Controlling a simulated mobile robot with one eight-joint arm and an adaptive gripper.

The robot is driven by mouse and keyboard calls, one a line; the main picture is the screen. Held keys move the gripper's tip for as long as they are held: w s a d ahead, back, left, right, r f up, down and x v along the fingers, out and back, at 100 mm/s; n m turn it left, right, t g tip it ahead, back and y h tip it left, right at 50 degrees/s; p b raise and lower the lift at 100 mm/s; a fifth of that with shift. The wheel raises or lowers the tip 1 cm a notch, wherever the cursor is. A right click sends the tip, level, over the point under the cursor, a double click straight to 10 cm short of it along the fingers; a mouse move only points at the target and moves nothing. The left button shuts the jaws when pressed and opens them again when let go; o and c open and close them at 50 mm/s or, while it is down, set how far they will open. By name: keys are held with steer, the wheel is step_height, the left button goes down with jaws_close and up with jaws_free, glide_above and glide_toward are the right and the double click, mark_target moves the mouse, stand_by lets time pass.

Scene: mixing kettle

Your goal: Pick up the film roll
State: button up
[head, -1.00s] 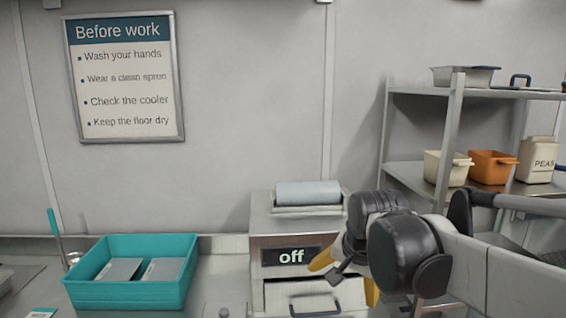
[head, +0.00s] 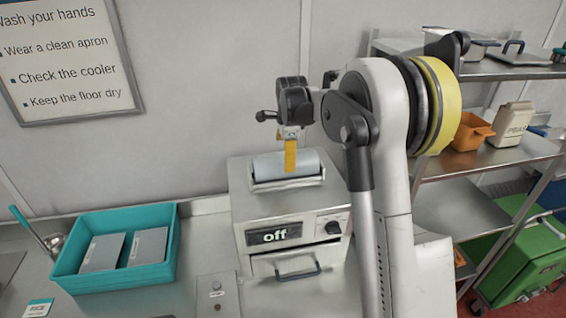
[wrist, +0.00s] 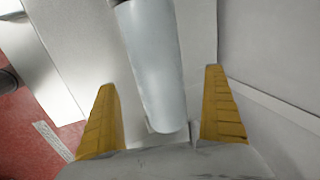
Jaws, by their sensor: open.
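The film roll (head: 270,166) is a pale grey-blue cylinder lying in a shallow holder on top of the metal machine marked "off" (head: 290,208). My gripper (head: 290,168) points down over the roll in the head view, and a yellow finger covers part of it. In the wrist view the film roll (wrist: 153,65) runs between the two yellow fingers of my gripper (wrist: 160,105). The fingers are apart, one on each side, with gaps to the roll. Whether they reach down to its height is unclear.
A teal tray (head: 66,283) with two grey packs stands left on the counter. The wall is close behind the machine. A metal shelf (head: 480,160) with an orange bin (head: 470,132) and a PEAS carton (head: 512,124) stands to the right.

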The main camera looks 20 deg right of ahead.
steer(key=x, duration=0.6)
steer(key=shift+s+d+f+p, duration=0.1)
steer(key=shift+d+f+p, duration=0.05)
steer(key=shift+f+p, duration=0.25)
steer(key=shift+s, duration=0.1)
steer(key=shift+c, duration=1.3)
steer(key=c, duration=1.2)
